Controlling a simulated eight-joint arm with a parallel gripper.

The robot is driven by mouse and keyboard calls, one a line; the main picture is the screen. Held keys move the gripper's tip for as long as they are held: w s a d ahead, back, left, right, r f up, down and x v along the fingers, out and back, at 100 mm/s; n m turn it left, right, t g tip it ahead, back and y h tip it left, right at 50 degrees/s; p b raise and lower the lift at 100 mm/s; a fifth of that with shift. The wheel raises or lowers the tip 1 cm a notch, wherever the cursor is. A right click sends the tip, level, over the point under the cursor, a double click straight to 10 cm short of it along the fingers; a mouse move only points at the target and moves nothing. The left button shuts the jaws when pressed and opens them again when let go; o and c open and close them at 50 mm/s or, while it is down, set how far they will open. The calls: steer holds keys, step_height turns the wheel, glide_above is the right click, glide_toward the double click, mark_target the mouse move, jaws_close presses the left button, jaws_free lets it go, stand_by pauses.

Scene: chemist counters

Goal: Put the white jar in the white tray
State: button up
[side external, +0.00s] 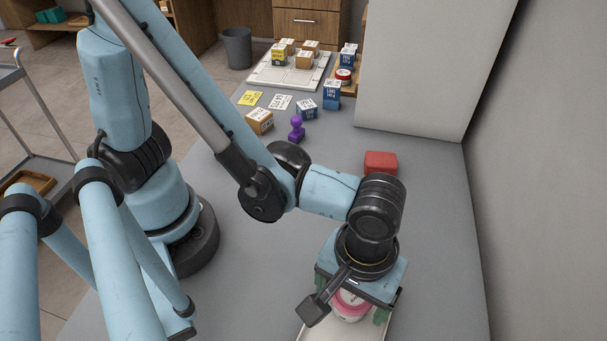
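A white jar with a pink lid or band (349,305) shows at the bottom right, under my gripper (352,301). My gripper points down over it, and a green finger pad shows at its right side. The gripper's body and a dark bracket hide part of the jar and the other finger, so I cannot tell whether the fingers press on it. A pale tray (312,334) lies around or below the jar, cut by the frame's bottom edge. A white tray (262,78) with several small boxes stands at the far end of the counter.
A red block (380,163) lies beyond my wrist. A purple stamp-like piece (296,128), an orange-brown box (260,121), blue boxes (331,95) and cards (250,98) stand farther back. A tall white block (415,70) bounds the right. The middle counter is clear.

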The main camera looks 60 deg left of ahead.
steer(key=shift+o, duration=0.6)
steer(key=shift+r, duration=0.15)
step_height(320, 180, up, 12)
steer(key=w+a+m+t, duration=0.2)
steer(key=w+a, duration=0.3)
steer(key=a, duration=0.7)
steer(key=w+a+m+t, duration=0.3)
steer(key=w+a+t, duration=0.1)
steer(key=a, duration=0.9)
steer(key=shift+w+a+t, duration=0.15)
steer(key=shift+w+t, duration=0.25)
steer(key=shift+t, duration=0.2)
